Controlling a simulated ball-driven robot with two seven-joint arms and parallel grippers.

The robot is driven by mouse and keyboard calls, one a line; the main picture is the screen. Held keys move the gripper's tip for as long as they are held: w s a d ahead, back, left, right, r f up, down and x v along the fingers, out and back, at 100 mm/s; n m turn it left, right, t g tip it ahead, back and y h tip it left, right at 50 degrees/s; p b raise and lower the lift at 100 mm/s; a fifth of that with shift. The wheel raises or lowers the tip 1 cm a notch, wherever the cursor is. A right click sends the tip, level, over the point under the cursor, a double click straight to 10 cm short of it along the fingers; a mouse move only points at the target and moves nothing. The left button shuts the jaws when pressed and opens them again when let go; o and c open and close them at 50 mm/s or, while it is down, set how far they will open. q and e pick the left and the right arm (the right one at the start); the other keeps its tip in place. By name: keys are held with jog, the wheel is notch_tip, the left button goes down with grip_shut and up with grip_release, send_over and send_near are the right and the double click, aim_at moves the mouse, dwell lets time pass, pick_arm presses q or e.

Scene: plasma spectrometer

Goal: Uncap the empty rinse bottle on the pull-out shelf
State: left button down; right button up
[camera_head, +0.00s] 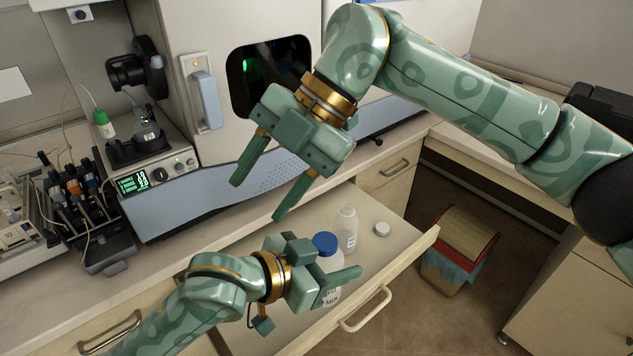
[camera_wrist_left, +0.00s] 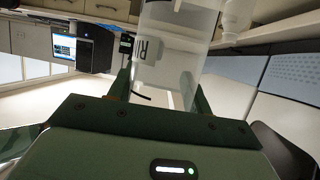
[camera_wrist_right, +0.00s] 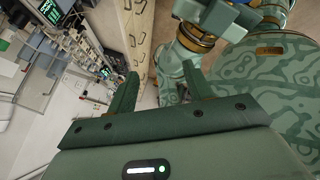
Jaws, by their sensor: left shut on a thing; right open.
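A bottle with a blue cap (camera_head: 325,244) stands at the pull-out shelf (camera_head: 408,238), partly hidden by my left gripper (camera_head: 335,266). My left gripper is shut on this bottle's body. In the left wrist view the bottle (camera_wrist_left: 172,50) is translucent, with dark lettering starting "RI", and no liquid is visible. The blue cap is on it. My right gripper (camera_head: 258,198) is open and empty, above and to the left of the cap. I cannot tell whether the bottle rests on the shelf.
A second, pale bottle (camera_head: 346,230) stands just behind the held one. A loose white cap (camera_head: 382,229) lies to its right on the shelf. The spectrometer (camera_head: 225,180) and a pump with tubing (camera_head: 80,195) are behind and left. A red-topped bin (camera_head: 460,240) stands on the floor.

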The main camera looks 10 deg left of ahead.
aim_at(317, 239)
jog(key=d+m+t+h, duration=0.1)
jog(key=d+h, duration=0.1)
jog(key=w+d+m+t+h, duration=0.1)
jog(key=m+t+h, duration=0.1)
jog(key=d+m+t+h, duration=0.1)
jog(key=d+m+h, duration=0.1)
jog(key=shift+w+d+f+t, duration=0.25)
jog(key=shift+d+f+t, duration=0.05)
jog(key=shift+f+t, duration=0.1)
jog(key=shift+d+f, duration=0.1)
jog(key=shift+f, duration=0.2)
notch_tip(317, 239, down, 7)
jog(key=shift+f, duration=0.1)
jog(key=shift+w, duration=0.1)
jog(key=c, duration=1)
jog(key=shift+o, duration=0.3)
jog(key=shift+n, duration=1.5)
jog(key=o, duration=1.1)
